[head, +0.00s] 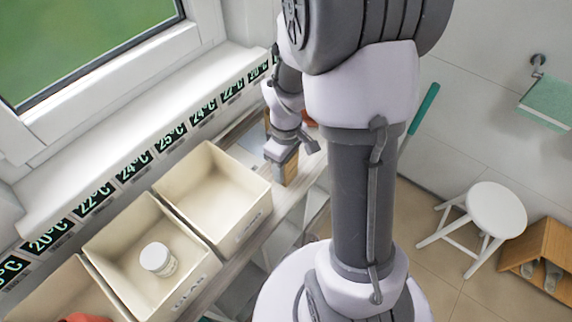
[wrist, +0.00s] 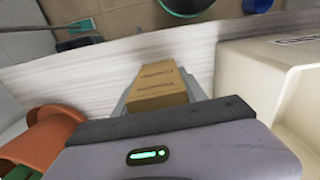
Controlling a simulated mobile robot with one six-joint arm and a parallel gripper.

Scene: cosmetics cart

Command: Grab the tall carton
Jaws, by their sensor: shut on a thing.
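The tall carton (wrist: 157,86) is a brown cardboard box with dark printing on its face. It sits between the grey fingers of my gripper (wrist: 156,98) in the wrist view, and the gripper is shut on it. In the head view the carton (head: 291,170) shows as a narrow brown upright strip beside my gripper (head: 284,157), near the edge of the pale wooden shelf. I cannot tell whether its base touches the shelf. Much of the carton is hidden by the gripper.
Cream bins (head: 238,226) stand in a row on the shelf left of the gripper; one holds a white jar (head: 158,259). An orange-brown pot (wrist: 52,130) is close on the left in the wrist view. A white stool (head: 494,208) stands on the floor.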

